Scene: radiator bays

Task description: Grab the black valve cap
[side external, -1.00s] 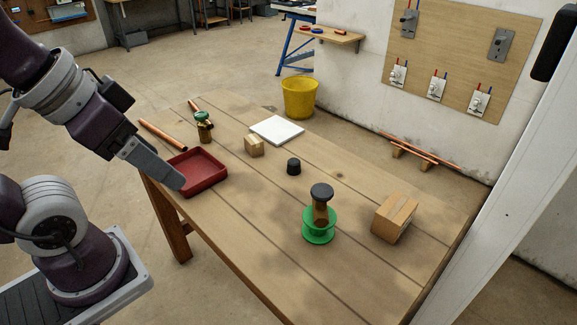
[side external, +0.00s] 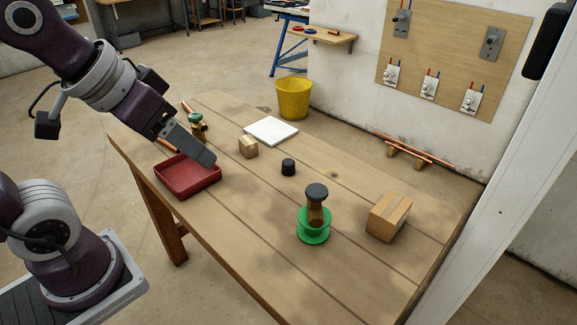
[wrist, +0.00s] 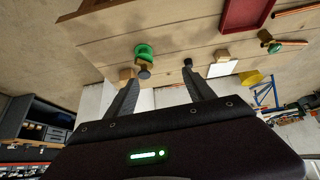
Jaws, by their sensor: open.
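The black valve cap (side external: 288,167) is a small dark cylinder standing alone on the wooden table, near its middle. In the wrist view the cap (wrist: 187,63) shows just beyond the tip of the right-hand finger. My gripper (side external: 208,160) is above the table by the red tray, left of the cap and apart from it. In the wrist view its two fingers (wrist: 161,78) are spread, with nothing held between them. A second dark round top (side external: 316,191) sits on a brass-coloured piece in a green spool (side external: 314,238), right of the cap.
The red tray (side external: 187,190) lies under my gripper. A small wooden block (side external: 248,148), a white plate (side external: 271,130) and a green-topped brass valve (side external: 197,127) stand toward the back. Table around the cap is clear.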

